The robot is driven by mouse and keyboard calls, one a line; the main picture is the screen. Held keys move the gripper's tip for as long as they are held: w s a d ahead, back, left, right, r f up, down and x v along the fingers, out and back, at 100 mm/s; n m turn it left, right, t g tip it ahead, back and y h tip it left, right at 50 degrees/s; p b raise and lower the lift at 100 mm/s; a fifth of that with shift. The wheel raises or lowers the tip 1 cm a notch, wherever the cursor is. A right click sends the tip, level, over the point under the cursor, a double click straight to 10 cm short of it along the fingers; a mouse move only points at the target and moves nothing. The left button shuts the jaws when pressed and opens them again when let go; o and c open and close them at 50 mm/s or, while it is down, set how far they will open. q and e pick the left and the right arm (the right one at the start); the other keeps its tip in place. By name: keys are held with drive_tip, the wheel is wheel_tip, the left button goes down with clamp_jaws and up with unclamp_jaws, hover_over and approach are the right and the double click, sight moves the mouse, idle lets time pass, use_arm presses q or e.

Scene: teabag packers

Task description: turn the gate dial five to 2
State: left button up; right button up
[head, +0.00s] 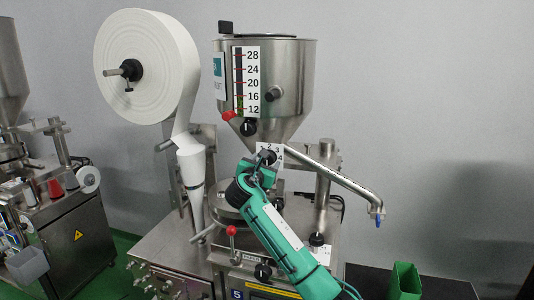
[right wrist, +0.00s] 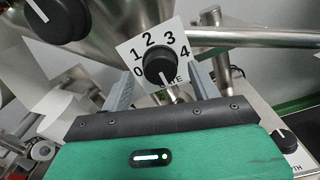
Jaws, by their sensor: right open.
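The gate dial (right wrist: 158,66) is a black round knob on a white plate (right wrist: 126,52) marked 0 to 4, in the right wrist view. In the head view the plate (head: 262,148) sits below the steel hopper, with the knob partly hidden by my gripper. My right gripper (head: 267,160) is at the dial. In the right wrist view its fingers (right wrist: 160,84) are open, one on each side of the knob; contact cannot be told. I cannot clearly read the dial's pointer. A label 5 (head: 237,294) is on the machine's front. My left gripper is not in view.
The hopper (head: 296,75) with a level scale stands above the dial, and another black knob (right wrist: 55,15) is close by. A steel tube (head: 345,180) slopes down to the right. A paper roll (head: 150,68) is at left. A green bin (head: 405,282) stands at right.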

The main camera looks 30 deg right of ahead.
drive_tip(key=shift+p+x, duration=0.4)
drive_tip(key=shift+x, duration=1.1)
drive_tip(key=shift+a, duration=0.1)
drive_tip(key=c, duration=1)
drive_tip(key=shift+o, duration=0.2)
drive_tip(key=shift+f, duration=0.1)
